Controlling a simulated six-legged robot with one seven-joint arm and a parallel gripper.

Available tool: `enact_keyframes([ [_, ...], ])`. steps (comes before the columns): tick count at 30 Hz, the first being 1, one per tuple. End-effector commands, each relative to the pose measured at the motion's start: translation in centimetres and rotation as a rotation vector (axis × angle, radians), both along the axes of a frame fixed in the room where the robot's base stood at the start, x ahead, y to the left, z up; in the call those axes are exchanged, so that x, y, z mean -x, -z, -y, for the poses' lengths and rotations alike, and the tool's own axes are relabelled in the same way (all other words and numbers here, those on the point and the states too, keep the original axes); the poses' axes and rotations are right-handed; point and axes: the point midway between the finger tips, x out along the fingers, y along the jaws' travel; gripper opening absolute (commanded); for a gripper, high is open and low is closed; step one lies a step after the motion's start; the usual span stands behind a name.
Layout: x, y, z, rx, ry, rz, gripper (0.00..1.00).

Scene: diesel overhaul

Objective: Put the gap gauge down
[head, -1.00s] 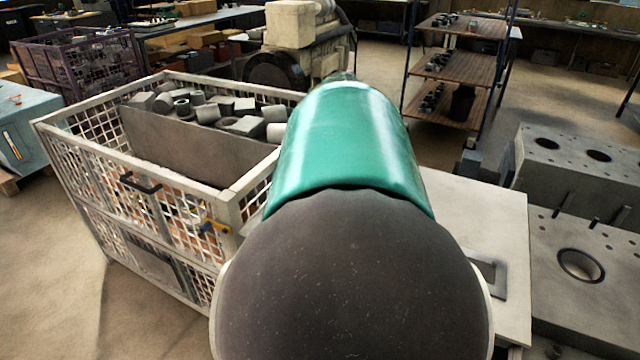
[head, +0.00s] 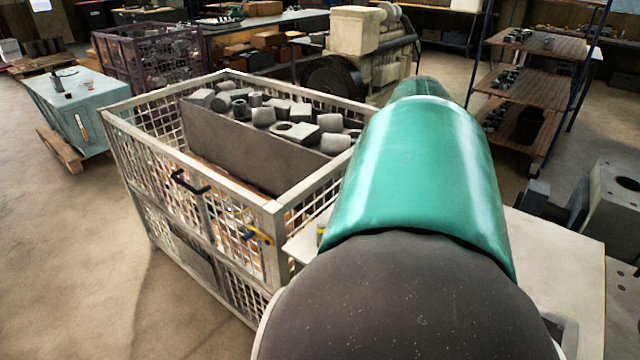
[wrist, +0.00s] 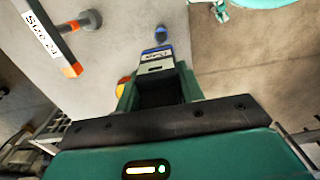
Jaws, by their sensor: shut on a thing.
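In the wrist view, my gripper (wrist: 158,88) is shut on a small block with a blue end and a pale printed label, which I take to be the gap gauge (wrist: 156,61). The print is too small to read. The gauge sticks out past the fingertips, and its rear part is hidden in the dark space between the jaws. It appears held above a pale grey surface (wrist: 120,40); I cannot tell the height. In the head view my own green and dark arm covers the middle, so the gripper and gauge are hidden there.
A mesh crate (head: 240,215) of metal parts stands left of my arm. A pale bench (head: 575,265) is at right; open floor lies left.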

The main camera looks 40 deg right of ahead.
Motion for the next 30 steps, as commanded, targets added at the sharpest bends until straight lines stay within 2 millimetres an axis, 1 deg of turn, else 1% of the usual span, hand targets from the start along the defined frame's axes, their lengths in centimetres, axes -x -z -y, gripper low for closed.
enact_keyframes([
  [2, 0.1, 0.1, 0.2, 0.0, 0.004, 0.0, 0.0],
  [5, -0.5, 0.6, 1.1, -0.002, 0.004, 0.0, 0.0],
  [17, -4.9, 4.0, 7.4, -0.003, 0.003, 0.002, 0.0],
  [21, -6.2, 6.6, 9.2, -0.005, 0.003, 0.001, 0.0],
  [24, -7.0, 8.1, 10.3, -0.004, 0.002, 0.0, 0.0],
  [27, -7.5, 9.0, 11.0, -0.001, 0.002, 0.001, 0.0],
  [30, -7.7, 9.5, 11.3, -0.001, 0.003, 0.001, 0.0],
])
